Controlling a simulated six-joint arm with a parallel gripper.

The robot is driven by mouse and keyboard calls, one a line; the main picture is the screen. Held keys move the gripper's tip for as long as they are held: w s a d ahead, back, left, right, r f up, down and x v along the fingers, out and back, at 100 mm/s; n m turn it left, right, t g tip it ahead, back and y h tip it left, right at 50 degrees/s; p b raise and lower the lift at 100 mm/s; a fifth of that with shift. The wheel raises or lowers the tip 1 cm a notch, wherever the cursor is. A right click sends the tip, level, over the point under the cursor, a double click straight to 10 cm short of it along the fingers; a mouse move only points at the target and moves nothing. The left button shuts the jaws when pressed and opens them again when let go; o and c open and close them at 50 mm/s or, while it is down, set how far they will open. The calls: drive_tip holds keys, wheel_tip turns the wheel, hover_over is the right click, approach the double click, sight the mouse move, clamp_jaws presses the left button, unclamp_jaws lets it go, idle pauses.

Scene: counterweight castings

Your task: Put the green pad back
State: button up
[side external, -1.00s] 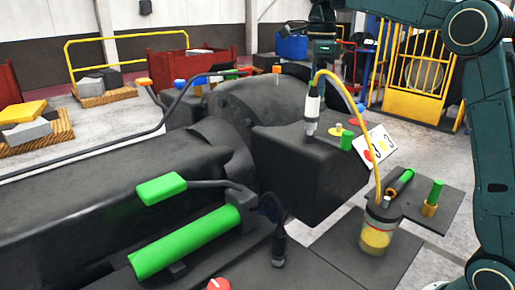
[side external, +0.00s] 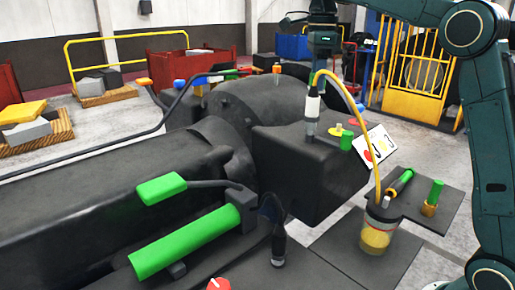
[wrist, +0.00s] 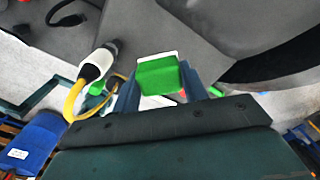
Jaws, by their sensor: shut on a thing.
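The green pad (wrist: 160,74) is a small green block with a white edge, held between the two fingers of my gripper (wrist: 163,82) in the wrist view. The jaws are shut on it. In the side view my gripper (side external: 323,52) hangs at the top centre, above and behind the dark casting. The pad is too small or hidden to make out there. In the wrist view a dark casting surface (wrist: 140,28) lies beyond the pad. I cannot tell how far the pad is from it.
A white connector (wrist: 97,65) with a yellow cable is left of the pad. The side view shows a dark block (side external: 310,165), a green cylinder (side external: 185,242), a green handle (side external: 161,188), a jar of yellow liquid (side external: 377,232) and a yellow gate (side external: 415,75).

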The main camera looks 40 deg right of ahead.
drive_tip(key=shift+r, duration=1.55)
drive_tip(key=shift+a+r, duration=0.1)
drive_tip(key=shift+r, duration=0.1)
drive_tip(key=s+a+r+n, duration=0.1)
drive_tip(key=s+a+n, duration=0.15)
drive_tip(key=a, duration=0.75)
drive_tip(key=s+a+f+n, duration=0.1)
drive_tip(key=s+a+n, duration=0.2)
drive_tip(key=s+a, duration=0.7)
drive_tip(key=s+a+n, duration=0.4)
drive_tip(key=s+a, duration=0.3)
drive_tip(key=s, duration=0.5)
drive_tip(key=shift+m, duration=0.25)
wheel_tip(320, 180, down, 30)
drive_tip(key=shift+a+f, duration=0.1)
drive_tip(key=shift+f, duration=1.85)
